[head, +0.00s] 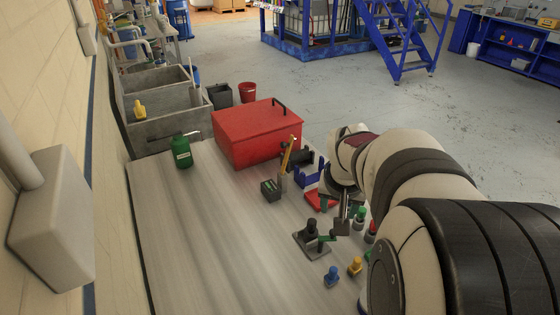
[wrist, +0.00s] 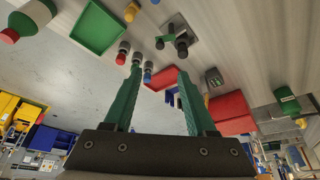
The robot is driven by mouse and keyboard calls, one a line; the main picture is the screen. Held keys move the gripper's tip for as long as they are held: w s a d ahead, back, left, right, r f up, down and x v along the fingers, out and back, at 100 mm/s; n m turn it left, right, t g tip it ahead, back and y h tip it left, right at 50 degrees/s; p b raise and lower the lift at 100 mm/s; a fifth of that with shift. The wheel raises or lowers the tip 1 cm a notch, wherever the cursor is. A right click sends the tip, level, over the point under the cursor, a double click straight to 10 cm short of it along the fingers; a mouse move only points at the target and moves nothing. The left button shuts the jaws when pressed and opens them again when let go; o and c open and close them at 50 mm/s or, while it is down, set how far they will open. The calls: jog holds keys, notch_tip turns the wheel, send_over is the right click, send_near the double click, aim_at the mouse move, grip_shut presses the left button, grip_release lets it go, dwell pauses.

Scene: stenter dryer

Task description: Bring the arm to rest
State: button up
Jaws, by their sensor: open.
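My gripper (head: 338,209) hangs over the right part of the workbench, below my bent arm. In the wrist view its two green fingers (wrist: 159,72) stand wide apart with nothing held between them. A red tray (head: 319,201) lies close by the gripper in the head view. A black clamp-like fixture on a grey plate (head: 305,247) stands in front and slightly left of it. Green (head: 360,214) and red (head: 371,228) knobbed pieces stand just right of the gripper. My arm hides part of the bench's right side.
A red toolbox (head: 256,132), green bottle (head: 182,153), small dark box (head: 271,190) and blue holder (head: 307,176) stand on the bench (head: 205,245). Yellow (head: 355,266) and blue (head: 332,275) pieces are near the front. The bench's left front is clear. A wall borders the left.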

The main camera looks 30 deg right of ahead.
jog(key=s+a+n+g+y, duration=0.1)
jog(key=s+a, duration=0.5)
jog(key=a, duration=0.3)
jog(key=s+a+f+n+g+y, duration=0.1)
jog(key=s+a+y, duration=0.1)
jog(key=s+a, duration=0.4)
jog(key=s+a+n+g+y, duration=0.1)
jog(key=s+a, duration=0.5)
jog(key=a, duration=0.6)
jog(key=shift+f+n+y, duration=0.3)
jog(key=shift+f+y, duration=0.1)
jog(key=shift+y, duration=0.1)
